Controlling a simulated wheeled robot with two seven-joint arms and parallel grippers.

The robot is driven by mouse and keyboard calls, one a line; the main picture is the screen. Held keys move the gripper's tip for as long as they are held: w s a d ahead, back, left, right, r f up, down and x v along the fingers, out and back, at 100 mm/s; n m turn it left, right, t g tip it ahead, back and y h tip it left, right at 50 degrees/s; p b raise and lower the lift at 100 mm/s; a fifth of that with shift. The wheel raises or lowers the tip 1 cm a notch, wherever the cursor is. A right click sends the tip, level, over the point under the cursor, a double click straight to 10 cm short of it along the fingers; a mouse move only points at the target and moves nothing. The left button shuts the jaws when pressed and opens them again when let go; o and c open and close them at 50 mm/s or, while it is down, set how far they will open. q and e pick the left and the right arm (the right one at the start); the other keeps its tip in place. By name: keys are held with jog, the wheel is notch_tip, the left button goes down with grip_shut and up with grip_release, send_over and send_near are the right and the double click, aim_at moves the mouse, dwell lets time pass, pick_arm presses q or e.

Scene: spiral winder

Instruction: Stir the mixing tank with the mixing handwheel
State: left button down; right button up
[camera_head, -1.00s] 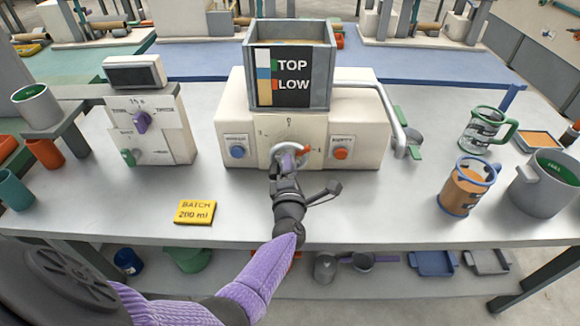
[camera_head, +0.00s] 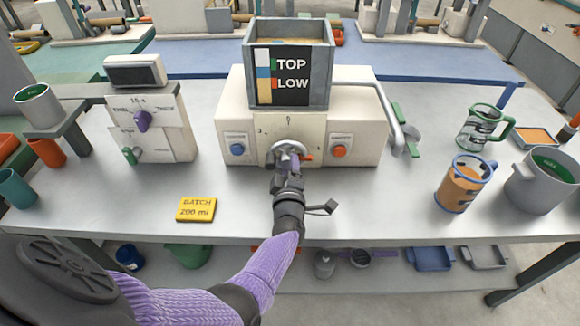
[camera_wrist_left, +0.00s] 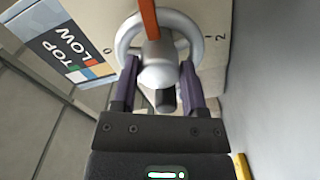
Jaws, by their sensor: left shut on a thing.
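The mixing handwheel (camera_head: 281,147) is a small grey wheel with an orange pointer on the front of the cream machine. In the left wrist view the wheel's rim (camera_wrist_left: 127,35) and a rounded grey grip show, with the orange pointer rising above. My left gripper (camera_head: 291,166) is at the wheel, its two purple fingers (camera_wrist_left: 160,85) shut on the grip from both sides. The mixing tank (camera_head: 320,75) is a grey open box on top of the machine with TOP and LOW marks; pale contents show near its rim. My right gripper is out of view.
A blue button (camera_head: 237,151) and an orange button (camera_head: 339,151) flank the wheel. A yellow batch card (camera_head: 196,209) lies at front left. A control box (camera_head: 165,140) stands left. Cups, including an orange-filled one (camera_head: 457,193), stand right. The bench front is otherwise clear.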

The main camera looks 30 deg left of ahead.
pick_arm(q)
jog(key=shift+f+m, duration=0.1)
jog(key=shift+m, duration=0.2)
jog(key=shift+c, duration=0.6)
grip_release()
jog(key=shift+d, duration=0.1)
